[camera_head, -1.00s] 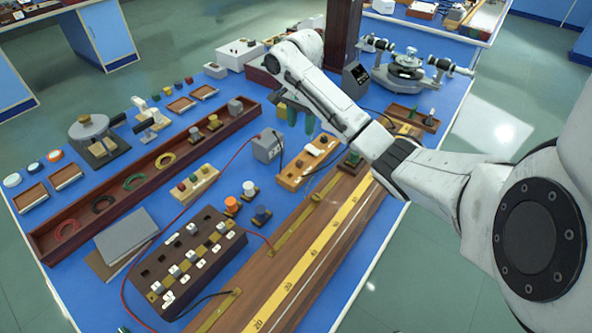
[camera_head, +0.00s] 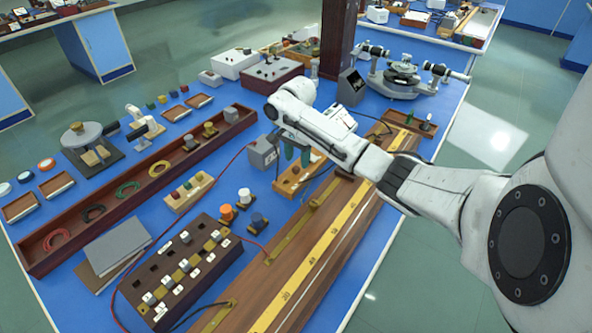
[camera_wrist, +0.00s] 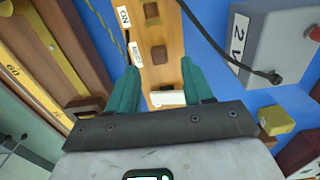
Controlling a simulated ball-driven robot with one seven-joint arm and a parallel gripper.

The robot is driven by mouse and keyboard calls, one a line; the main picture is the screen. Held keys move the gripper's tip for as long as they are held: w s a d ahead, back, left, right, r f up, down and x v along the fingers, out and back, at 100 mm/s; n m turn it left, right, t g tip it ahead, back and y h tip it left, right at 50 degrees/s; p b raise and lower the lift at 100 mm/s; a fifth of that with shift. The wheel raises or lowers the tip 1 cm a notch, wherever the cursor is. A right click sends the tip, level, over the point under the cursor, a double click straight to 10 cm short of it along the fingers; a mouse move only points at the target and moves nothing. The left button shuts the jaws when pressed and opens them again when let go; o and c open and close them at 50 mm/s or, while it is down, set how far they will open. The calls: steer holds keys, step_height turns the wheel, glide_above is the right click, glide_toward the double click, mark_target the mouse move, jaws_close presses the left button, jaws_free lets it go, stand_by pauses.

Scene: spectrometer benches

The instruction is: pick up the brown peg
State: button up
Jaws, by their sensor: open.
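Two square brown pegs, one (camera_wrist: 151,12) near the top and one (camera_wrist: 158,53) below it, show in a light wooden block (camera_wrist: 170,20) in the wrist view. I cannot tell which one is meant. My gripper (camera_wrist: 159,85) is open, its two green fingers either side of the block's near end, with the lower peg just ahead between them. A white piece (camera_wrist: 167,98) shows on the block between the fingers. In the head view my gripper (camera_head: 297,154) hangs over the wooden block (camera_head: 287,186), and hides much of it.
A grey box (camera_wrist: 262,40) with a black cable (camera_wrist: 225,50) stands close on the right in the wrist view. The long ruler bench (camera_head: 335,235) lies right of the block in the head view. A terminal board (camera_head: 190,262) stands nearer.

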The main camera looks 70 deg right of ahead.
mark_target(296, 172)
steer(key=shift+f, duration=1.45)
jaws_close()
